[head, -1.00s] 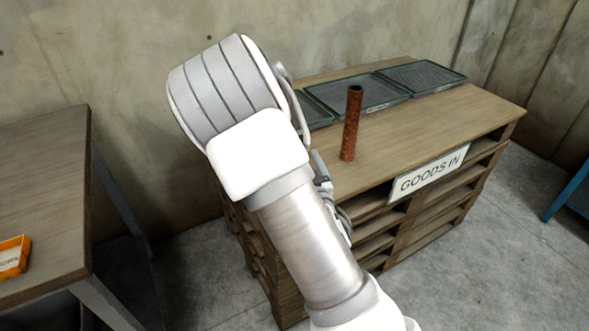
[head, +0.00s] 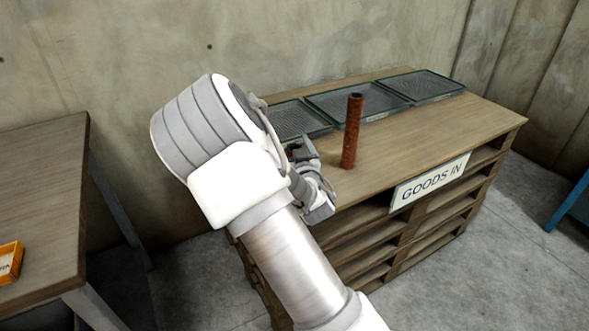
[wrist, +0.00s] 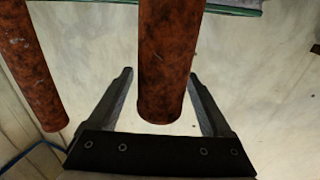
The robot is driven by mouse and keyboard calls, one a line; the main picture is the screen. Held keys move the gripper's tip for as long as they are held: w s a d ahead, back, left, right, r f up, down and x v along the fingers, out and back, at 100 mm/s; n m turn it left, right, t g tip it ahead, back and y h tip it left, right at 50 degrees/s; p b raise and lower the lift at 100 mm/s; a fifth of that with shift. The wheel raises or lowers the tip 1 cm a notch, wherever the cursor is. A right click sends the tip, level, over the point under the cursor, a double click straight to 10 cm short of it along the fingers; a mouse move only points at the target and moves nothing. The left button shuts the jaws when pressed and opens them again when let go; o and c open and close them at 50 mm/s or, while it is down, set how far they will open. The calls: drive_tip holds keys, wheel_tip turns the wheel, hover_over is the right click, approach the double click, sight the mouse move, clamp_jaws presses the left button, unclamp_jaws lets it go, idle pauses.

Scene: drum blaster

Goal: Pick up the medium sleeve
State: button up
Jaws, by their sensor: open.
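A rust-brown upright sleeve (head: 351,132) stands on the wooden pallet bench in the head view, just right of my gripper (head: 303,150). In the wrist view two rust-brown sleeves show. One sleeve (wrist: 166,60) lies in line between the open fingers of my gripper (wrist: 161,76), its round end towards the palm. Another sleeve (wrist: 30,65) is to the left, outside the fingers. My gripper is open and holds nothing. I cannot tell which sleeve is the medium one, nor whether the fingers touch the central one. My arm hides part of the bench in the head view.
Dark mesh trays (head: 357,99) with green rims line the back of the bench (head: 440,134). A "GOODS IN" sign (head: 430,182) is on its front. A wooden table (head: 40,200) with an orange box (head: 9,262) stands at left. The bench's right part is clear.

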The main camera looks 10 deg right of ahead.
drive_tip(key=shift+c, duration=0.3)
clamp_jaws()
idle(1.0)
drive_tip(key=shift+r, duration=0.1)
